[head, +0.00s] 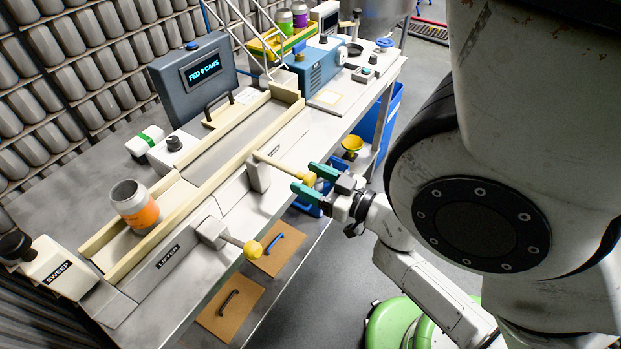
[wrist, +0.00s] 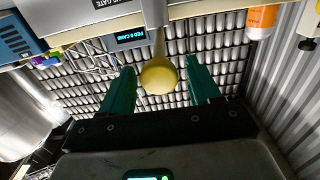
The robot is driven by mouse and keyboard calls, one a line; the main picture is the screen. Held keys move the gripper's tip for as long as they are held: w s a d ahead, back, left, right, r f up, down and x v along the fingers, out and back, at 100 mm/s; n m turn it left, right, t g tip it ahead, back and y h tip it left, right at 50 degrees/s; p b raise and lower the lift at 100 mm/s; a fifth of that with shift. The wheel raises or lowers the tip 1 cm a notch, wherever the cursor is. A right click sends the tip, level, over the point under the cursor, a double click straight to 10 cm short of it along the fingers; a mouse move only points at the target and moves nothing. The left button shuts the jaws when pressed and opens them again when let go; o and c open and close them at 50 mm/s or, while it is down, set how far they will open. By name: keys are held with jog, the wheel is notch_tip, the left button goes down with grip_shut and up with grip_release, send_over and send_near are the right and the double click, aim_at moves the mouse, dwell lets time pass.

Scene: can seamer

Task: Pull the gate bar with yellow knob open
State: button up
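The gate bar (head: 279,162) is a pale rod reaching out from the front of the white machine, with a yellow knob (head: 308,178) on its end. My gripper (head: 304,176) has green fingers, open, one on each side of the knob. In the wrist view the yellow knob (wrist: 158,77) appears between the two fingertips of my gripper (wrist: 160,85), with a gap on both sides. Part of a label ending in "GATE" (wrist: 112,3) shows there too. The knob's far side is hidden.
A second bar with a yellow knob (head: 252,249), by the LIFTER label (head: 168,257), juts out nearer the front. An orange-banded can (head: 135,207) stands in the channel. A screen (head: 200,70) reads "FED 0 CANS".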

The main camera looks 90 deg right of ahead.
jog(key=shift+s, duration=0.1)
jog(key=shift+s+a+f, duration=0.1)
jog(key=shift+s+a, duration=0.1)
jog(key=shift+s, duration=0.05)
jog(key=b+v, duration=0.2)
jog(key=v, duration=0.8)
jog(key=shift+b, duration=0.3)
